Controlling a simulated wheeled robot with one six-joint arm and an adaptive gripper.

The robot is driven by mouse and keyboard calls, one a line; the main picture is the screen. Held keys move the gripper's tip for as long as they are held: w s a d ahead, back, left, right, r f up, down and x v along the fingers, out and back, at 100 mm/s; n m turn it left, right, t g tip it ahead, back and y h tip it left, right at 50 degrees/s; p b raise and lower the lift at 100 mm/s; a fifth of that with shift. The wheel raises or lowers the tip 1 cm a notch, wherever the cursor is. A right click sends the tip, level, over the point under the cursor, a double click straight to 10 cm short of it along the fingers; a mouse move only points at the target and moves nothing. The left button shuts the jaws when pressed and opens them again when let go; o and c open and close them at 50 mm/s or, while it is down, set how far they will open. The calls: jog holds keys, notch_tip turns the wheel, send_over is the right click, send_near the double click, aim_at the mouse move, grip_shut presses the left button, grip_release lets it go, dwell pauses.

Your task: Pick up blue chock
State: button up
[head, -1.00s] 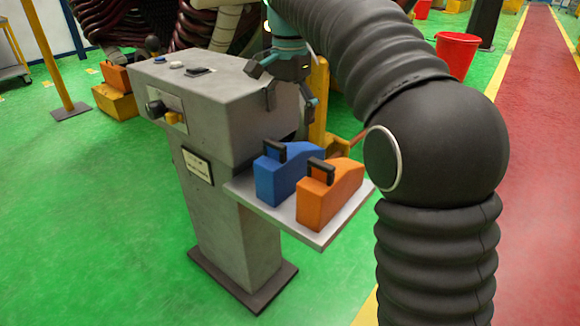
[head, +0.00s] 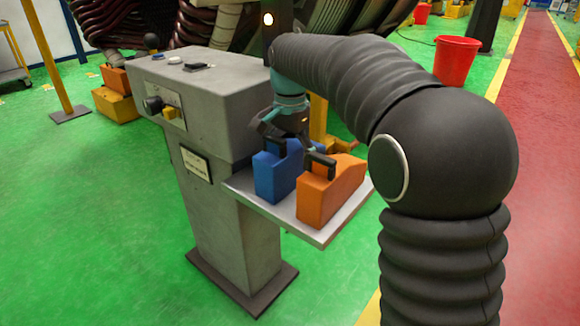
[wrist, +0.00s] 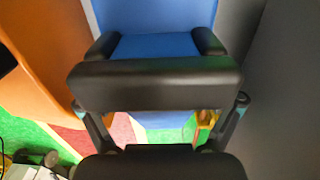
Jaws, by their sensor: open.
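The blue chock (head: 272,178) sits on the grey shelf (head: 318,237) of the pedestal, to the left of the orange chock (head: 328,193). Its black handle shows at its top front. My gripper (head: 288,146) is open, right above the blue chock, with its fingers pointing down around the handle area. In the wrist view the blue chock (wrist: 158,18) is close, and its black handle (wrist: 155,83) spans the picture between the two fingers. Whether the fingers touch the handle cannot be told.
The orange chock stands close beside the blue one and also shows at the left of the wrist view (wrist: 45,40). The grey control pedestal (head: 215,95) rises just behind and left of the shelf. A red bucket (head: 456,61) stands on the floor beyond.

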jog(key=shift+f, duration=0.7)
jog(key=c, duration=1.4)
jog(key=shift+o, duration=0.2)
